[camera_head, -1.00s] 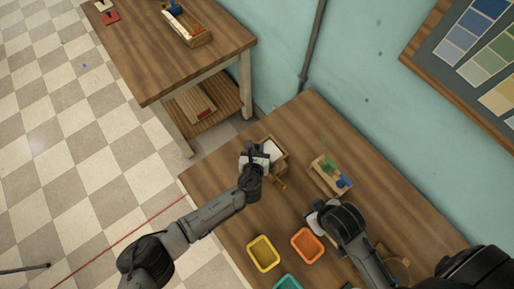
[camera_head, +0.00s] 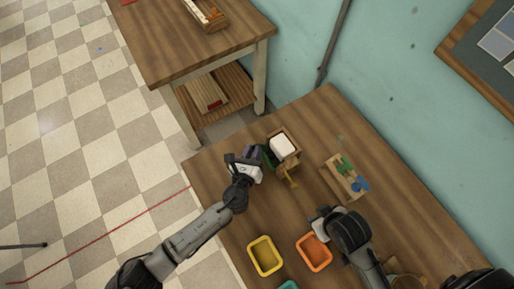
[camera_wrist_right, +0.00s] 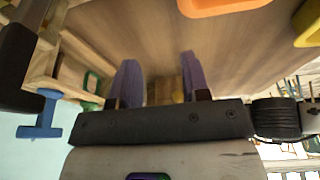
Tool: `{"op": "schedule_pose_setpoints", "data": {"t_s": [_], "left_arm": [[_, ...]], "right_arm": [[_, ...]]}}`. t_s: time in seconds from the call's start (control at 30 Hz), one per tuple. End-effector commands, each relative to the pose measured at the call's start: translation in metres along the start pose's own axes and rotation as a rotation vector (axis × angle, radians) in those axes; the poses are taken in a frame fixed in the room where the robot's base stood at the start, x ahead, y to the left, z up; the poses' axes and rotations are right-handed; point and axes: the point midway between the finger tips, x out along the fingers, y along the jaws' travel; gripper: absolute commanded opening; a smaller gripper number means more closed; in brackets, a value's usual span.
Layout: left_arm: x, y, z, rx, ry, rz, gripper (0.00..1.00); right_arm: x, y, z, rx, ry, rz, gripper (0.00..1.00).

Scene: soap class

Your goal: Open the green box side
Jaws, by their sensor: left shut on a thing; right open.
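A small wooden box (camera_head: 292,137) stands at the back left of the near table, with a white block (camera_head: 283,146) in its opening. A green piece (camera_head: 269,155), apparently the green box side, shows at the box's left.
A wooden rack (camera_head: 338,181) with green and blue pieces stands right of the box. A yellow tray (camera_head: 249,242) and an orange tray (camera_head: 301,240) are at the front. Bare tabletop (camera_head: 325,115) lies behind the box. The wall runs along the right.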

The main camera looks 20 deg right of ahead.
Motion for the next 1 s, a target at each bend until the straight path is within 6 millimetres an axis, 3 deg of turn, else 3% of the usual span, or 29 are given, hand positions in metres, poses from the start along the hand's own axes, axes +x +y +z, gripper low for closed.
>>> {"op": "schedule_pose_setpoints", "data": {"t_s": [0.6, 0.63, 0.87, 1.0], "left_arm": [[-0.004, 0.0078, -0.0104, 0.002, 0.014, 0.009, 0.0], [-0.004, 0.0078, -0.0105, 0.002, 0.014, 0.009, 0.21], [-0.0037, 0.0057, -0.0093, 0.001, 0.012, 0.005, 0.43], [-0.0037, 0.0044, -0.0088, 0.0, 0.011, 0.002, 0.43]], "right_arm": [[0.0003, -0.0028, -0.0007, 0.009, 0.002, -0.007, 0.43], [0.0003, -0.0028, -0.0006, 0.009, 0.002, -0.007, 0.43], [0.0002, -0.0028, -0.0007, 0.009, 0.002, -0.007, 0.43], [0.0001, -0.0026, -0.0009, 0.008, 0.003, -0.007, 0.43]]}}
